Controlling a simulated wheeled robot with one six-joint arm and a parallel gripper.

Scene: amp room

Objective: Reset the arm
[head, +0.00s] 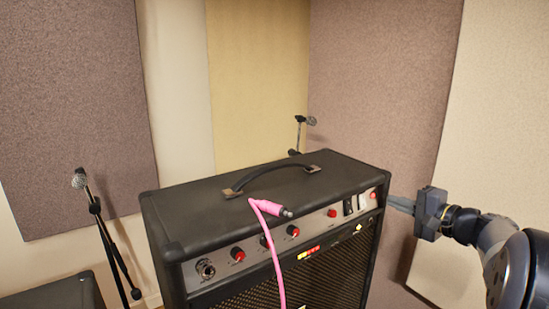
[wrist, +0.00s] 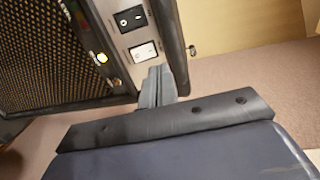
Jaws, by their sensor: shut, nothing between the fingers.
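My gripper (head: 392,203) is at the right of the head view, with its fingers pointing left toward the right end of the black amp (head: 165,215). Its grey fingers are together and empty in the wrist view (wrist: 158,82). There the fingertips appear close to a white switch (wrist: 143,52) on the amp's silver panel, below a black switch (wrist: 130,18). I cannot tell whether they touch the amp. A pink cable (head: 272,245) lies over the amp's front top edge, its plug (head: 285,212) near the panel.
A black handle (head: 270,175) arches over the amp's top. A microphone stand (head: 110,245) is at the left and another microphone (head: 305,120) stands behind the amp. A dark box (head: 55,293) is at lower left. Acoustic panels (head: 385,90) line the walls.

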